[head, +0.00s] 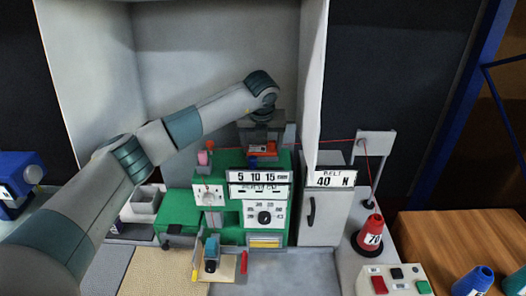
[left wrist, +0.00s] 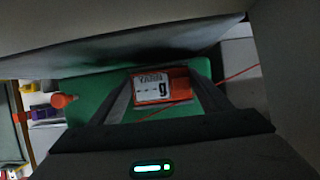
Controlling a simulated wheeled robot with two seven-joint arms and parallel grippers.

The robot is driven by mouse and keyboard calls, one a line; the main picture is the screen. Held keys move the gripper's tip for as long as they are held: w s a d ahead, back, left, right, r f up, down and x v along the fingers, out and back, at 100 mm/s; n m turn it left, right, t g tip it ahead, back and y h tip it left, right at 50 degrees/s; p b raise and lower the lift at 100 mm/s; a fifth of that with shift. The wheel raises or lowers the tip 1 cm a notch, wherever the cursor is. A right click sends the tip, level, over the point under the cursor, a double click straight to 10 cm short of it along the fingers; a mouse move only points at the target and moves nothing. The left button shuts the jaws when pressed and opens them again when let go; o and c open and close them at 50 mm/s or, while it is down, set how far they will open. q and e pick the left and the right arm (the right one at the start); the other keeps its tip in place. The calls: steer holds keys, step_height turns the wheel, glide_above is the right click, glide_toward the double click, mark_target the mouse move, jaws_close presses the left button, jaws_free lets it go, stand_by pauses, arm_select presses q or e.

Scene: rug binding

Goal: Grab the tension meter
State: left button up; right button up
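The tension meter (head: 262,149) is a small orange-red device on top of the green machine, below my left gripper. In the left wrist view its white display face (left wrist: 153,86) shows between the two fingers, with orange body (left wrist: 181,84) beside it. My left gripper (head: 263,142) is above the green machine top with its fingers apart, one on each side of the meter. The same gripper shows in the left wrist view (left wrist: 161,88). I cannot tell whether a finger touches the meter. My right gripper is not in view.
A red cord (head: 325,141) runs from the meter area to a post (head: 375,143) and down to a red cone-shaped weight (head: 371,236). A tall pale panel (head: 312,85) stands close to the right of my gripper. The green machine (head: 222,224) fills the space below.

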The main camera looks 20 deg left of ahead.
mark_target(262, 148)
arm_select(q)
steer(key=c, duration=0.3)
steer(key=shift+c, duration=0.2)
steer(key=shift+r, duration=0.15)
steer(key=shift+r+b, duration=0.25)
steer(key=shift+b, duration=0.05)
step_height(262, 148, up, 9)
steer(key=b, duration=0.4)
steer(key=shift+r, duration=0.1)
steer(key=shift+s, duration=0.1)
